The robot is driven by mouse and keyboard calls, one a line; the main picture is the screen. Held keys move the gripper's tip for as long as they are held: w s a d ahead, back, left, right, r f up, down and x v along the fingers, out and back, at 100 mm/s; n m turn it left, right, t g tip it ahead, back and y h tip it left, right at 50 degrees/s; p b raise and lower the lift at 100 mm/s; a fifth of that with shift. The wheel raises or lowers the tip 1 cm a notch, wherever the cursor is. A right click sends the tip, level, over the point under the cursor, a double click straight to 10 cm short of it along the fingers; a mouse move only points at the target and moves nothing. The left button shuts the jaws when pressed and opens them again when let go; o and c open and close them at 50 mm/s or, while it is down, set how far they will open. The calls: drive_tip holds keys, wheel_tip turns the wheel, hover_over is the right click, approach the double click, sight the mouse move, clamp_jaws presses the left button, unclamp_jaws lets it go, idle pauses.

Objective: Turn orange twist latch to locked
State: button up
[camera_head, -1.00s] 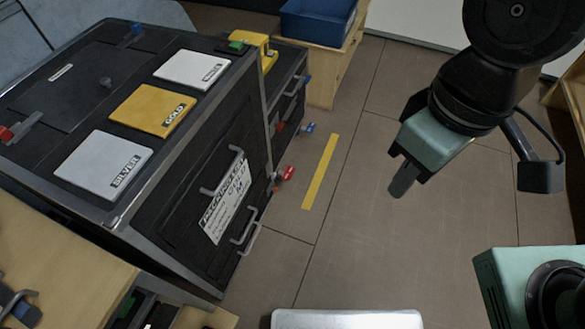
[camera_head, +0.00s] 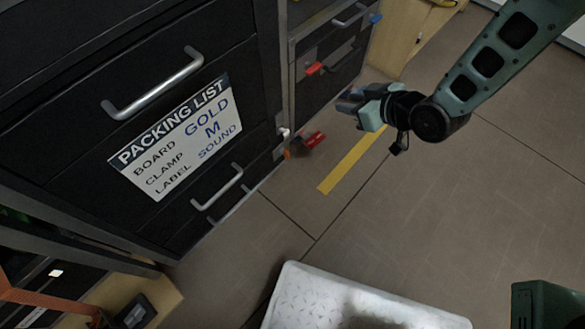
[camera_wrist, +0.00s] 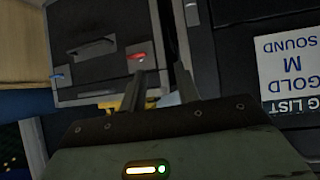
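A small orange piece (camera_head: 288,154), which looks like the orange twist latch, sits low on the right edge of the black cabinet in the head view. It is dim and partly hidden beside a red-handled latch (camera_head: 313,140), so its turn angle cannot be told. I cannot make it out in the wrist view. My gripper (camera_head: 348,102) is up and to the right of it, apart from it, pointing left toward the cabinets. In the wrist view its two fingers (camera_wrist: 158,84) are apart with nothing held between them.
The black cabinet carries a packing list (camera_head: 180,137) and metal handles (camera_head: 155,85). A second black unit (camera_wrist: 105,55) has red (camera_wrist: 138,57) and blue (camera_wrist: 57,77) latches. A white tray (camera_head: 300,290) stands in front. The floor around the yellow strip (camera_head: 350,162) is clear.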

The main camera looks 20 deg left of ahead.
wheel_tip(320, 180, down, 19)
drive_tip(key=s+n+y+b, duration=0.15)
drive_tip(key=y+b, duration=0.25)
drive_tip(key=b, duration=0.5)
drive_tip(key=t+y+b, duration=0.1)
drive_tip(key=y+b, duration=0.2)
drive_tip(key=b, duration=0.4)
approach(289, 153)
drive_tip(key=b+x, duration=0.7)
drive_tip(key=shift+a+f+b, duration=0.15)
drive_tip(key=shift+f+b, duration=0.05)
drive_tip(key=shift+b, duration=0.1)
drive_tip(key=shift+w+a+r, duration=0.15)
drive_tip(key=shift+w+a, duration=0.15)
drive_tip(key=shift+a, duration=0.3)
clamp_jaws()
